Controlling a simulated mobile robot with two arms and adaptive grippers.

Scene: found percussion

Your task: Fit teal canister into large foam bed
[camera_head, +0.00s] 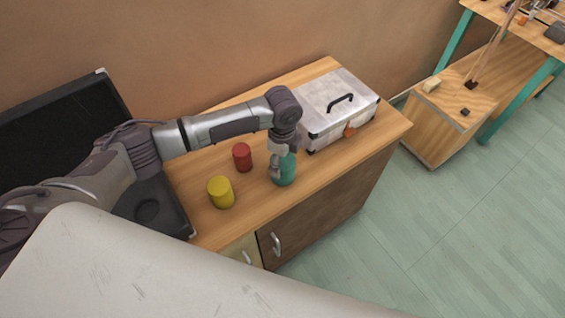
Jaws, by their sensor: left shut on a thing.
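The teal canister (285,171) stands upright at the front right part of the wooden cabinet top. My left gripper (279,165) is shut on it from above and covers its upper part. I cannot tell whether the canister touches the wood. The black foam-lined case (177,206) lies open at the left. A round recess (147,211) shows in its foam; my left arm hides much of the case, so other recesses cannot be made out. My right gripper is not in view.
A red canister (242,158) and a yellow canister (221,193) stand between the case and the gripper. A closed silver toolbox (340,108) stands close behind at the right. The cabinet's front edge is near the teal canister.

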